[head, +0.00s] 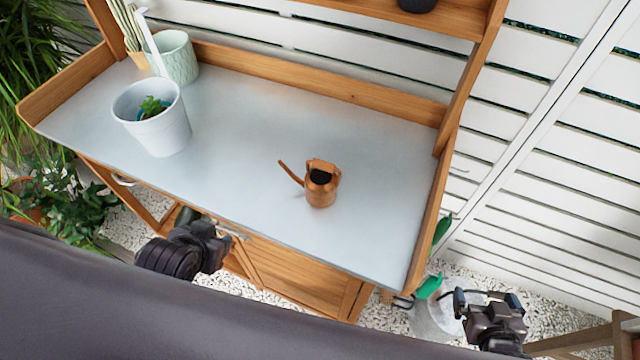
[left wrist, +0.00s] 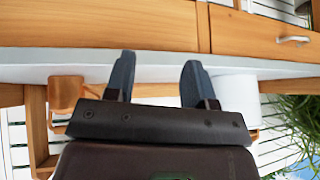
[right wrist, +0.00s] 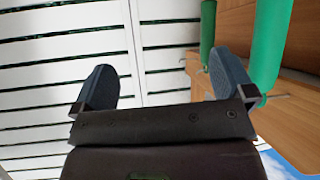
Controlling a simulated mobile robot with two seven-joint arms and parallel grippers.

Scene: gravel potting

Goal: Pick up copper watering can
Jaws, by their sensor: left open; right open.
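The copper watering can (head: 321,188) stands upright on the metal top of the potting bench (head: 250,130), right of the middle, its thin spout pointing to the left. A copper-coloured shape at the left of the left wrist view (left wrist: 66,92) may be the can, but I cannot be sure. My left gripper (left wrist: 152,75) is open and empty; in the head view it is in front of the bench, below the top's front edge. My right gripper (right wrist: 158,85) is open and empty; in the head view it is off the bench's right end, apart from the can.
A light grey pot (head: 158,125) with a small plant and a white handle-like piece stands at the bench's left, before a pale green pot (head: 176,58). Wooden rims edge the back and sides. Green-handled tools (right wrist: 270,45) hang at the right end. The top around the can is clear.

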